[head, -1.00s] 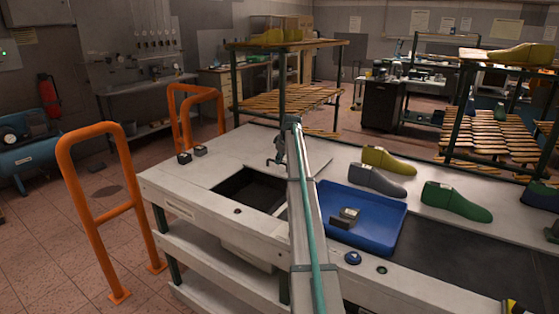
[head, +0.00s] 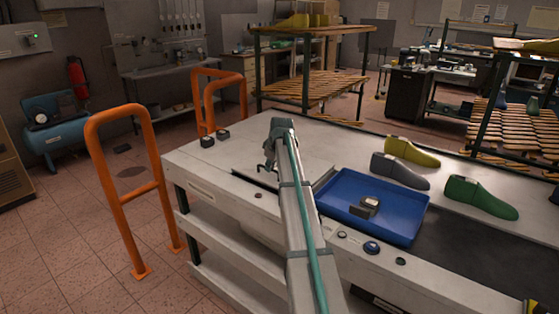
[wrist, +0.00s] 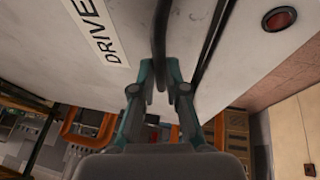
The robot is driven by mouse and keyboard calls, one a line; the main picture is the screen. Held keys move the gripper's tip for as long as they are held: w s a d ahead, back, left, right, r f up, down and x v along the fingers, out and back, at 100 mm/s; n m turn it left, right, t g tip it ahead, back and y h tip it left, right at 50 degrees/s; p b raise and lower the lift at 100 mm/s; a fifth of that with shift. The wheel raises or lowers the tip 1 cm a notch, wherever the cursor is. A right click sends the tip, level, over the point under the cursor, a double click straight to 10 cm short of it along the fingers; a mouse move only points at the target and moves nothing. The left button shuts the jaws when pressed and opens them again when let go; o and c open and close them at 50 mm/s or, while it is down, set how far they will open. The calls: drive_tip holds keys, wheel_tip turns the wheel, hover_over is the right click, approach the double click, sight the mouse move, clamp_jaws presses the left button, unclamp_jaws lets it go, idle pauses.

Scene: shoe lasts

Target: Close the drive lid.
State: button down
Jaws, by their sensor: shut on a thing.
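The drive lid (head: 247,163) is a light grey panel in the light grey table top, seen left of my arm in the head view. It covers most of its opening, with a thin dark gap along its near edge. In the wrist view the lid (wrist: 70,55) carries a "DRIVE" label (wrist: 97,30) and a dark bar handle (wrist: 160,40). My gripper (wrist: 160,88) is shut on the handle, with a finger on each side. A narrow dark gap (wrist: 212,45) runs beside the handle. In the head view my gripper (head: 267,168) is small and partly hidden by my arm.
A blue tray (head: 410,228) with a small dark block stands right of my arm. Grey, yellow and green shoe lasts (head: 480,197) lie behind it. Orange rails (head: 127,190) stand left of the table.

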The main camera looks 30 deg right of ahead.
drive_tip(key=shift+s+a, duration=0.35)
drive_tip(key=shift+a, duration=0.45)
drive_tip(key=c, duration=1.2)
unclamp_jaws()
drive_tip(key=shift+a, duration=0.15)
drive_tip(key=shift+s+r, duration=0.15)
drive_tip(key=shift+r, duration=0.35)
drive_tip(key=v, duration=1.1)
